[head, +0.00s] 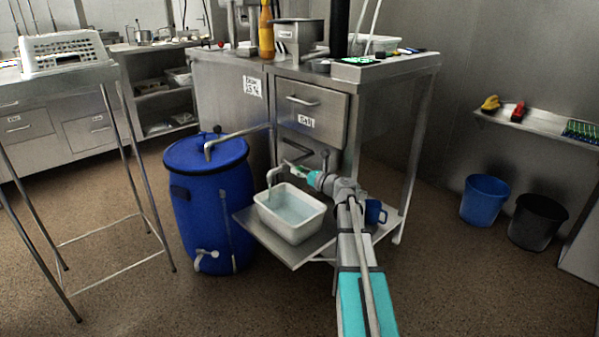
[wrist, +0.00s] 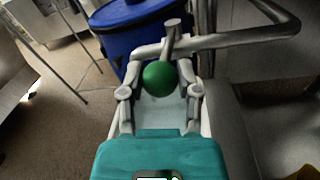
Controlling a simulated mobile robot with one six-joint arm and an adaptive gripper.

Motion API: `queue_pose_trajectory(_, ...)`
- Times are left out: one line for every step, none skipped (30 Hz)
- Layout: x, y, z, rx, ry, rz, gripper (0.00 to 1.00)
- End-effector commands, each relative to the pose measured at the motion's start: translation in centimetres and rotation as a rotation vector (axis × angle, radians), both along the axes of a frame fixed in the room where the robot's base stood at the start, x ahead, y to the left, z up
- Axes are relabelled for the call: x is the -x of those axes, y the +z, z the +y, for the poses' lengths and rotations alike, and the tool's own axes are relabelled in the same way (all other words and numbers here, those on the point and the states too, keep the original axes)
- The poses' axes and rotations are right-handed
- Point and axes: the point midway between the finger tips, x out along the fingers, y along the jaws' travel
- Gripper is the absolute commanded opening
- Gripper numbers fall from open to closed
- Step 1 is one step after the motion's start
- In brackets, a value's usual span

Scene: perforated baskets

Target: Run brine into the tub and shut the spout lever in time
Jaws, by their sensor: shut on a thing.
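A white tub (head: 291,232) stands on a low metal shelf, with pale bluish liquid inside. A bent metal spout (head: 272,175) reaches down over the tub's back left part. I cannot make out whether a stream is falling from it. In the wrist view, the spout lever's round green knob (wrist: 159,78) sits between the fingers of my gripper (wrist: 160,92), near the grey pipe (wrist: 235,42). My gripper (head: 293,170) is shut on this knob, above and behind the tub. In the head view the knob is too small to make out clearly.
A blue barrel (head: 208,200) with a small tap stands left of the tub. A blue mug (head: 375,212) is on the shelf, right of my arm. A blue bucket (head: 484,200) and a black bucket (head: 536,222) stand on the floor at the right.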

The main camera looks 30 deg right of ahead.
Motion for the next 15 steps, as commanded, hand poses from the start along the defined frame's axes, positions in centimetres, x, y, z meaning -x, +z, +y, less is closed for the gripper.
queue_pose_trajectory(-0.20, 0.07, -0.01, -0.003, 0.000, -0.001, 0.00)
queue_pose_trajectory(-0.20, 0.07, -0.01, -0.003, 0.000, -0.001, 0.45)
queue_pose_trajectory(-0.20, 0.07, 0.00, -0.003, 0.000, -0.001, 0.52)
queue_pose_trajectory(-0.19, 0.06, 0.01, -0.003, 0.000, -0.001, 0.58)
queue_pose_trajectory(-0.18, 0.06, 0.00, -0.002, 0.000, -0.001, 0.64)
queue_pose_trajectory(-0.17, 0.05, 0.00, -0.002, 0.000, -0.001, 0.71)
queue_pose_trajectory(-0.15, 0.04, 0.00, -0.001, 0.000, -0.001, 0.77)
queue_pose_trajectory(-0.14, 0.04, 0.00, -0.001, 0.000, -0.001, 0.78)
queue_pose_trajectory(-0.13, 0.03, 0.01, -0.001, 0.000, -0.001, 0.78)
queue_pose_trajectory(-0.11, 0.04, 0.01, -0.001, 0.000, -0.001, 0.78)
queue_pose_trajectory(-0.10, 0.04, 0.01, -0.001, -0.001, 0.000, 0.78)
queue_pose_trajectory(-0.09, 0.03, 0.01, -0.001, -0.001, 0.000, 0.78)
queue_pose_trajectory(-0.08, 0.03, 0.01, -0.001, -0.001, 0.000, 0.78)
queue_pose_trajectory(-0.08, 0.03, 0.01, -0.001, -0.001, 0.000, 0.78)
queue_pose_trajectory(-0.07, 0.02, 0.01, -0.001, -0.001, 0.000, 0.78)
